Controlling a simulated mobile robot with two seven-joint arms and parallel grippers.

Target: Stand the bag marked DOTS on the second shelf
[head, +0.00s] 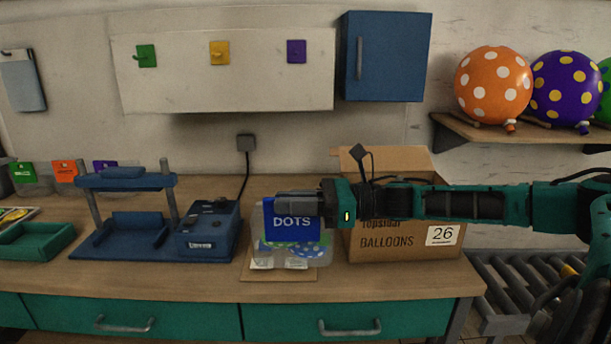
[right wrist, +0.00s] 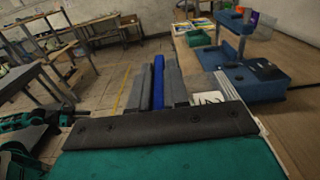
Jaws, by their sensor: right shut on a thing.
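The bag marked DOTS (head: 292,224) is a clear pouch with a blue header and dotted green and blue pieces inside. It hangs upright at the front middle of the bench. My right gripper (head: 297,204) reaches in from the right and is shut on its blue header. In the right wrist view the header shows as a blue strip (right wrist: 158,82) between the grey fingers. Whether the bag's bottom touches the bench is unclear. One wall shelf (head: 455,127) carries dotted balloons at the right; I cannot tell which shelf is the second. My left gripper is out of view.
An open Balloons carton (head: 405,245) stands just right of the bag, behind my right arm. A blue press (head: 125,205) and its control box (head: 207,231) are to the left. A flat brown piece (head: 278,274) lies below the bag. A roller conveyor (head: 515,285) is at the right.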

